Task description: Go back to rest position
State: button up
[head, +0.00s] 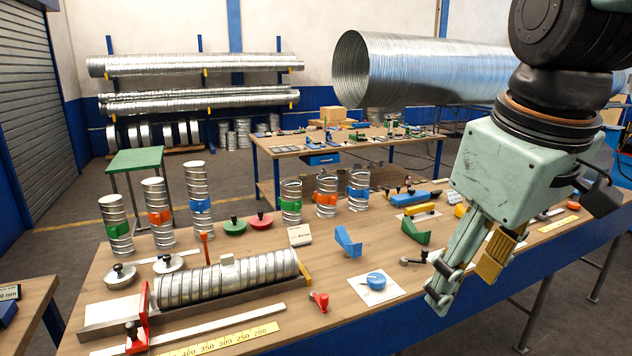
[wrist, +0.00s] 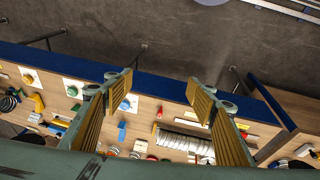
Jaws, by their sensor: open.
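My gripper (head: 468,275) hangs at the right in the head view, above the front edge of the workbench. In the wrist view my gripper (wrist: 168,95) shows two fingers with ribbed yellow-brown pads spread wide apart. Nothing is between the pads, and the gripper touches nothing that I can see. Past the fingertips the wrist view shows the blue bench edge (wrist: 160,82) and the grey floor.
The wooden workbench (head: 230,330) carries a ribbed duct (head: 228,278) in a cradle, several upright ducts (head: 198,187), a blue bracket (head: 347,241), a green bracket (head: 416,230) and a blue disc (head: 376,281). A large spiral duct (head: 430,68) is behind. Floor in front is clear.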

jog(key=s+f+m, duration=0.4)
jog(key=s+m, duration=0.1)
jog(key=s, duration=0.8)
jog(key=shift+t+b, duration=0.35)
jog(key=shift+t, duration=0.05)
